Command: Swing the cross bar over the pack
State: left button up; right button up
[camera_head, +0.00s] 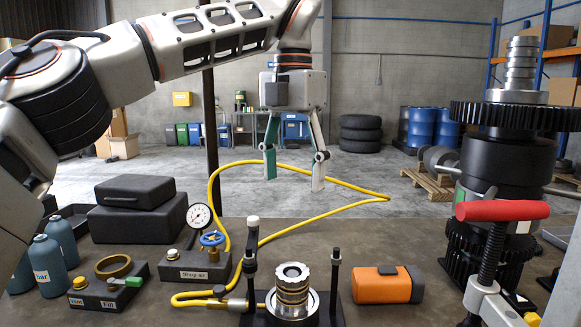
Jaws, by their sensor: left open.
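The pack (291,292), a ringed metal stack, stands in a black press fixture (330,308) at the bottom centre. A dark post with a pale knob (253,221) rises on its left, and a thinner black post (336,268) on its right. Nothing visibly spans the top of the pack. The cross bar seems to be folded at the left post (249,262), but I cannot clearly tell it from the post. My left gripper (294,172) hangs high above and beyond the pack, pointing down, open and empty. My right gripper is out of view.
A yellow hose (345,184) loops behind the fixture. A gauge block (195,265), bottles (62,238) and black cases (135,206) stand left. An orange block (382,285) lies right of the fixture. A tall gear stack (508,160) and red-handled clamp (502,211) stand far right.

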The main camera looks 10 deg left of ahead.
aim_at(253, 223)
jog(key=k, duration=1)
